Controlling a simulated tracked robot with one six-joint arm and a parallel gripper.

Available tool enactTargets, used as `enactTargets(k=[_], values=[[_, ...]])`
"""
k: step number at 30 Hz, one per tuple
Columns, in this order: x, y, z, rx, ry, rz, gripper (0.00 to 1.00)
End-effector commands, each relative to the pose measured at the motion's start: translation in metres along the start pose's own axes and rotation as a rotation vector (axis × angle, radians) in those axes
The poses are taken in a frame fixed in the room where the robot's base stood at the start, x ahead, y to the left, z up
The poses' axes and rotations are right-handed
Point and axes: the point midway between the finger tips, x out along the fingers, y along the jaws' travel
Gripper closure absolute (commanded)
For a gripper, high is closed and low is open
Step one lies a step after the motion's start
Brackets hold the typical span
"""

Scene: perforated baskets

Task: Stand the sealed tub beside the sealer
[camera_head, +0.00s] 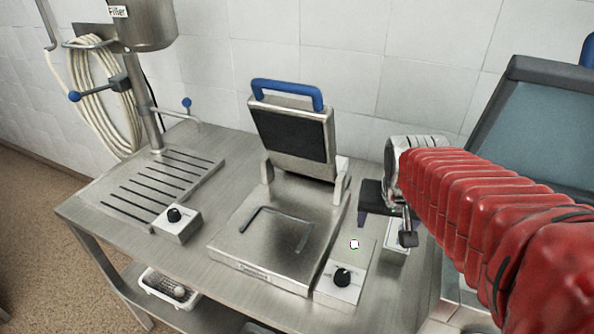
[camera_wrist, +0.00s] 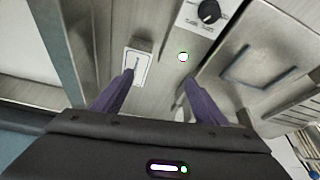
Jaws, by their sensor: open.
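The sealer (camera_head: 283,208) stands in the middle of the steel bench with its hinged lid (camera_head: 292,135) raised and its blue handle on top. Its flat bed (camera_wrist: 228,68) shows at the right of the wrist view, and no tub lies on it. I cannot make out a sealed tub in either view. My gripper (camera_head: 386,218) is over the bench to the right of the sealer, fingers pointing down. In the wrist view its two purple fingers (camera_wrist: 157,90) are apart with nothing between them.
A knob box (camera_head: 340,284) sits at the sealer's right front, with a small lit spot (camera_head: 354,244) behind it. A small switch plate (camera_head: 396,238) lies near my gripper. A slotted drain board (camera_head: 160,180) is at left. A white perforated basket (camera_head: 158,293) is on the lower shelf.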

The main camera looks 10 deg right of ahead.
Motion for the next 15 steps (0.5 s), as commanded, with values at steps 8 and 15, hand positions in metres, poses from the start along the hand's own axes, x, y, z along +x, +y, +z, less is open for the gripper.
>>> enactTargets(k=[8, 15], values=[[-0.035, -0.041, 0.040, -0.159, 0.029, -0.076, 0.34], [-0.059, -0.067, 0.079, -0.294, 0.051, -0.141, 0.34]])
